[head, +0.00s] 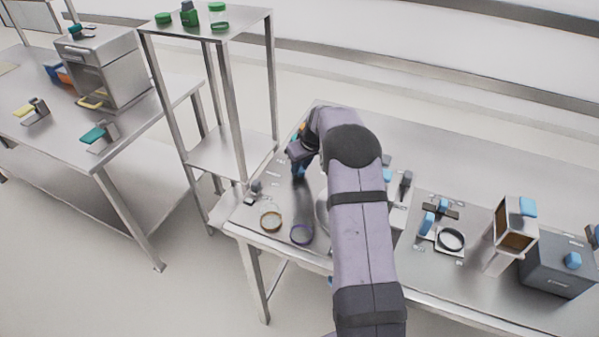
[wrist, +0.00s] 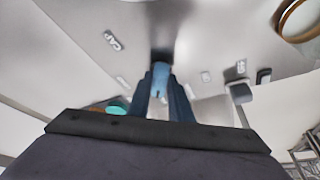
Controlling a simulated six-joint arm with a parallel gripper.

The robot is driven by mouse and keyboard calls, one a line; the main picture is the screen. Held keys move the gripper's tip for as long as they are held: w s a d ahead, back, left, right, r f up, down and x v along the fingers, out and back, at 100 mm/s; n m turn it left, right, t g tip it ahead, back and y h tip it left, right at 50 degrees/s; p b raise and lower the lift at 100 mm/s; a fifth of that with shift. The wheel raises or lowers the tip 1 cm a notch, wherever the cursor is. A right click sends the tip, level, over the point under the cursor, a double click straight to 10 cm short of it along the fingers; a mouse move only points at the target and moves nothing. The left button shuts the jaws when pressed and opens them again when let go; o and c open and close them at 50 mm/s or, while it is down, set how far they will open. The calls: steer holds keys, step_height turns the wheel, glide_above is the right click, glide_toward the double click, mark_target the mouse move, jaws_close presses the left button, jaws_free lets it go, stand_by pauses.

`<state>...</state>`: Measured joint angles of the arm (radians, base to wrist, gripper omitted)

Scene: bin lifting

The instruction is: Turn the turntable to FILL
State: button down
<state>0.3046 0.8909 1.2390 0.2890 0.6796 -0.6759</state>
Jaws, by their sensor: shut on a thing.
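The turntable is mostly hidden behind my arm in the head view; a pale curved edge (head: 322,207) at the arm's left side seems to be part of it. My gripper (head: 299,167) is low over the left end of the steel table. In the wrist view, my gripper (wrist: 161,88) has its two dark fingers shut on a blue handle (wrist: 161,72). The handle's far end meets a dark shaded patch of the grey surface. I cannot tell how it joins the turntable. A CAP label (wrist: 112,41) lies left of the fingers; I cannot read a FILL label.
A brown ring (head: 270,218) and a purple ring (head: 301,234) lie near the table's front left edge. A small grey block (head: 255,187) stands by the left edge. A steel rack (head: 225,158) stands left of the table. A black ring (head: 451,240) is right of my arm.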

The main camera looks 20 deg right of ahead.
steer(key=shift+d+n+y+b, duration=0.15)
steer(key=shift+n+y+b, duration=0.25)
steer(key=shift+n+b, duration=0.5)
steer(key=c, duration=1.6)
jaws_free()
steer(key=shift+r, duration=0.1)
steer(key=shift+b+v, duration=0.95)
steer(key=shift+v, duration=2.65)
